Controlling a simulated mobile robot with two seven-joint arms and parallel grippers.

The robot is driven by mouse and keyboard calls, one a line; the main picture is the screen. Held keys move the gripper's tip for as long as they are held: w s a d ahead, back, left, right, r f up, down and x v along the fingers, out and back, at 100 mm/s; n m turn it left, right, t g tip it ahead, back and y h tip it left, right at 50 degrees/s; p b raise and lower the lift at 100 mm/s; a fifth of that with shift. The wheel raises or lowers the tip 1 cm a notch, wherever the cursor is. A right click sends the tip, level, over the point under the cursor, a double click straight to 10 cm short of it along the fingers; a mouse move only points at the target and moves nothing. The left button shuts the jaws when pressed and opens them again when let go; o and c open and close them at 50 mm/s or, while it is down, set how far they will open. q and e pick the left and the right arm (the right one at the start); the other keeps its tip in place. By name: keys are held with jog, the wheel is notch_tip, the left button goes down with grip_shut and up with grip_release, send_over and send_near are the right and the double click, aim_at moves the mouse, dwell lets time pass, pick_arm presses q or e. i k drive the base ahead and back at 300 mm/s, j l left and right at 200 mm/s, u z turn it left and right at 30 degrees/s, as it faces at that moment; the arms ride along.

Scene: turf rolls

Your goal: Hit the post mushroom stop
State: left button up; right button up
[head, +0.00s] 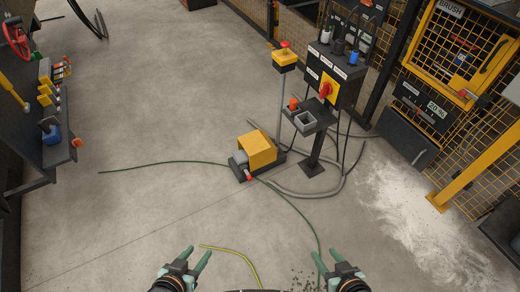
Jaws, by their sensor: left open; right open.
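The post mushroom stop (285,46) is a red button on a yellow box (285,62). The box sits on top of a thin grey post (279,105) in the upper middle of the head view. My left gripper (197,260) is open and empty at the bottom of the view. My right gripper (328,263) is open and empty at the bottom, to the right of the left one. Both grippers are far nearer to me than the post, and neither touches anything.
A black control box (335,75) with a red-and-yellow switch stands right of the post. A yellow-covered foot pedal (257,150) and cables lie on the floor before it. A workbench (50,140) is at left, yellow mesh fencing (455,50) at right. Floor on the left is mostly clear.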

aim_at(285, 44)
jog(key=u, duration=0.35)
jog(key=i+l+u, duration=0.15)
jog(key=l+u, duration=0.25)
jog(key=i+l+u, duration=0.15)
jog(key=u, duration=0.3)
jog(key=i+l+u, duration=0.1)
jog(key=l, duration=0.7)
jog(key=i+l+u, duration=0.1)
jog(key=l, duration=0.75)
